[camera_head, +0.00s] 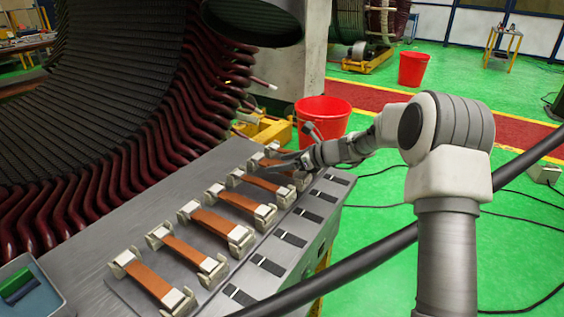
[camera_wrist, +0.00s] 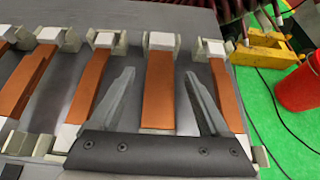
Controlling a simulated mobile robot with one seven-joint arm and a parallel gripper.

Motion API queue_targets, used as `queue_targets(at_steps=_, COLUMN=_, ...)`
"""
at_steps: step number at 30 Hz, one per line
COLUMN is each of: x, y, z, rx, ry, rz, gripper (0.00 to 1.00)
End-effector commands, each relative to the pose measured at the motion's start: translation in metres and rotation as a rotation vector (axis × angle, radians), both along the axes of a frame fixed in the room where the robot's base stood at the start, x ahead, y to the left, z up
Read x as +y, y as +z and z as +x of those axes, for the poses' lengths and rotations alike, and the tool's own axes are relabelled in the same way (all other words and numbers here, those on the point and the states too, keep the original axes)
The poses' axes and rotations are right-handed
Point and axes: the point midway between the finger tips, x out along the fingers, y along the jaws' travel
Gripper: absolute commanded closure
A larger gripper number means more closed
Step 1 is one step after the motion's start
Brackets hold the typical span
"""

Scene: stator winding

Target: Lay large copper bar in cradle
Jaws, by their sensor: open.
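Several copper bars lie in a row of pale cradles on a grey bench. In the wrist view, one copper bar (camera_wrist: 158,90) lies between my gripper's fingers (camera_wrist: 160,74), its far end at a pale cradle (camera_wrist: 161,44). My gripper is open, one finger on each side of this bar, with no visible grip on it. In the head view, my gripper (camera_head: 275,166) is over the far end of the row and hides part of the bars there. I cannot tell which bar is the large one.
Neighbouring bars lie close on the left (camera_wrist: 90,85) and right (camera_wrist: 225,95). The large stator with dark red coils (camera_head: 120,150) stands left of the bench (camera_head: 85,262). A red bucket (camera_head: 325,112) stands beyond it. A blue tray (camera_head: 25,290) sits at lower left.

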Motion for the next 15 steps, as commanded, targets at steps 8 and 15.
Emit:
queue_targets(at_steps=8, x=-0.021, y=0.016, z=-0.013, rx=-0.003, ry=-0.004, rz=0.001, gripper=0.2)
queue_targets(at_steps=15, x=-0.064, y=0.045, z=-0.041, rx=-0.004, ry=-0.004, rz=0.0, gripper=0.2)
